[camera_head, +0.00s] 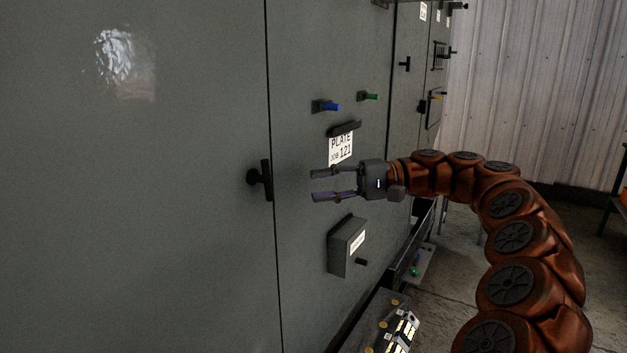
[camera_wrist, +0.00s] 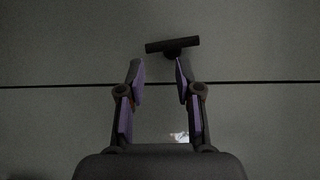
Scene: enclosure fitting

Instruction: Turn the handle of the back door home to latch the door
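A black T-shaped handle (camera_head: 266,180) is on a large grey door (camera_head: 150,230), just left of the vertical seam. Its bar stands nearly upright, about parallel to the seam. My gripper (camera_head: 313,185) is open and empty, its fingers pointing left at the handle with a gap between. In the wrist view the handle (camera_wrist: 172,45) lies just beyond the fingertips (camera_wrist: 159,65), a little right of their middle, and its bar is slightly tilted to the seam line. The fingers do not appear to touch it. No label showing which door is the back one is visible.
The panel right of the seam carries a blue knob (camera_head: 328,106), a green knob (camera_head: 369,96), a black bracket (camera_head: 344,129) above a "PLATE JOB 121" label (camera_head: 340,150), and a protruding grey box (camera_head: 347,246). Another black handle (camera_head: 405,64) is farther right. A tray of parts (camera_head: 392,322) sits low.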

